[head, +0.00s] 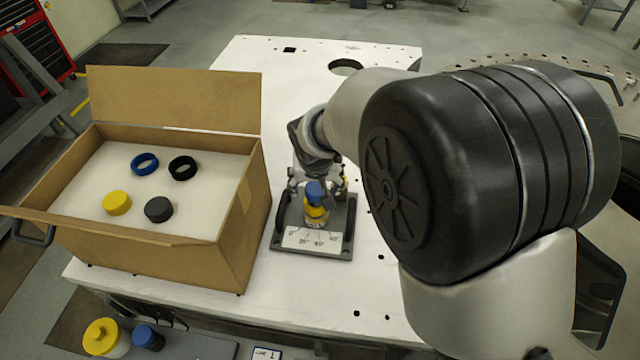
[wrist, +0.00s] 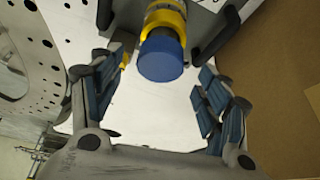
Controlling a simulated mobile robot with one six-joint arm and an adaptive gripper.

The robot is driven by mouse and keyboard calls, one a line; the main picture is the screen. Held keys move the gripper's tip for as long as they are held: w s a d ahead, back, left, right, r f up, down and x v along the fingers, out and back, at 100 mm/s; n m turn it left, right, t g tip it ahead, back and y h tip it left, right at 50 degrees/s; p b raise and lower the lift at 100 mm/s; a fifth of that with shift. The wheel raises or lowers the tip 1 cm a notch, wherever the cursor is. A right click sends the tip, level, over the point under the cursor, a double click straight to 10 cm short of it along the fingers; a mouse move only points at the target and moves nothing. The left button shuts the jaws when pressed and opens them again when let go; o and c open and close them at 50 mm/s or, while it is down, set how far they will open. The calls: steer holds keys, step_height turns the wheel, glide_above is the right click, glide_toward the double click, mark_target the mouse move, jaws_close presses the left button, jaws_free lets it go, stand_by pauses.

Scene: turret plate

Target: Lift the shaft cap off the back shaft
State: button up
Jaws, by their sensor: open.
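The turret plate (head: 345,246) is a dark plate with a white marked label, lying on the white table. A yellow-banded piece (head: 317,213) with a blue cap (head: 314,190) on it stands there; the blue cap also shows at top centre in the wrist view (wrist: 162,58). Another small yellow part shows beside it (wrist: 126,58). I cannot tell which shaft is the back one. My gripper (wrist: 160,88) is open, with its blue-padded fingers spread either side below the blue cap in the picture, touching nothing visible. In the head view my arm partly hides the plate's far side.
An open cardboard box (head: 150,253) stands left of the plate. Its white insert holds a blue ring (head: 145,163), black ring (head: 183,167), yellow disc (head: 116,203) and dark disc (head: 159,209). Yellow (head: 104,338) and blue (head: 147,338) pieces sit lower front left. The table behind the plate is clear.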

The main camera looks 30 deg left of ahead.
steer(key=shift+x, duration=1)
steer(key=shift+w+r, duration=0.1)
steer(key=c, duration=1)
